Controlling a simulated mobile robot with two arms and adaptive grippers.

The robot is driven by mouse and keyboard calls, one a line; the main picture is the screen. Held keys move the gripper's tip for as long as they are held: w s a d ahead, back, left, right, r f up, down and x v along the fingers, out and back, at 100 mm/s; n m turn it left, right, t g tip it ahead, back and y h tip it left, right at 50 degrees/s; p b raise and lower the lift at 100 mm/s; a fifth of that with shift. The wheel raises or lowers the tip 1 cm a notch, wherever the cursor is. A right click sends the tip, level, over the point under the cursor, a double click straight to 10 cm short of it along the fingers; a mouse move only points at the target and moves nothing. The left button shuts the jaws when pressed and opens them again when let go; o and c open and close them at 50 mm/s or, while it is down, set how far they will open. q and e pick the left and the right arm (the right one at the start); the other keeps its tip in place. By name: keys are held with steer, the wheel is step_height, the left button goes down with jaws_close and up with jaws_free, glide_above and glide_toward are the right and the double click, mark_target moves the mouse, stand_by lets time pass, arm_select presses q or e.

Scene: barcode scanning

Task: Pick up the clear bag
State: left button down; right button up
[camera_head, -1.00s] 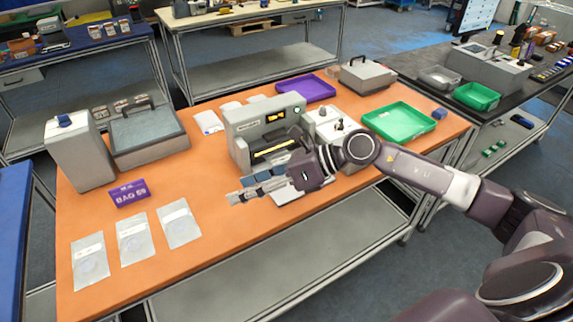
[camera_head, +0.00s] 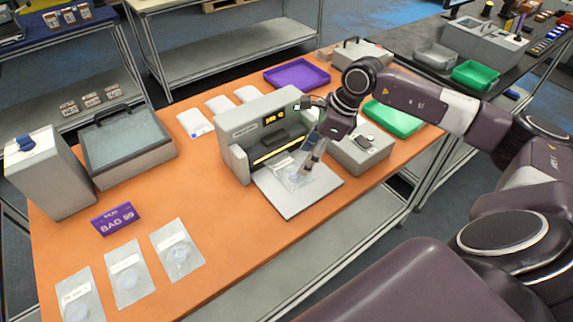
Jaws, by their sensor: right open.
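A clear bag (camera_head: 290,176) lies on the pale plate (camera_head: 291,203) in front of the grey machine with a lit display (camera_head: 262,130). My right gripper (camera_head: 311,163) points down at the bag's right side, with its jaws open. I cannot tell whether the fingertips touch the bag. Part of the bag is hidden behind the fingers. Three more clear bags with white labels lie flat at the front left: one (camera_head: 177,250), a second (camera_head: 127,274) and a third (camera_head: 79,300). My left gripper is not in view.
A purple BAG 69 sign (camera_head: 115,219) stands behind the flat bags. A grey box (camera_head: 359,153) sits right of the plate. A purple tray (camera_head: 297,74) and a green tray (camera_head: 392,119) are at the back. The orange table (camera_head: 215,284) is clear at the front middle.

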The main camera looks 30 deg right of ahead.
mark_target(294, 171)
steer(key=shift+w+a+f+p, duration=0.25)
steer(key=shift+a+f+p, duration=0.55)
steer(key=shift+f+p, duration=0.3)
steer(key=x, duration=0.2)
steer(key=shift+w+f+p, duration=0.2)
steer(key=shift+f+p, duration=0.05)
steer(key=shift+p, duration=0.1)
steer(key=shift+w+a+f, duration=0.1)
steer(key=shift+f, duration=0.25)
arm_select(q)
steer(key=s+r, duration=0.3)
arm_select(e)
steer(key=c, duration=1.3)
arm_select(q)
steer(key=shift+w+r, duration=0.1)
arm_select(e)
steer(key=shift+r, duration=0.15)
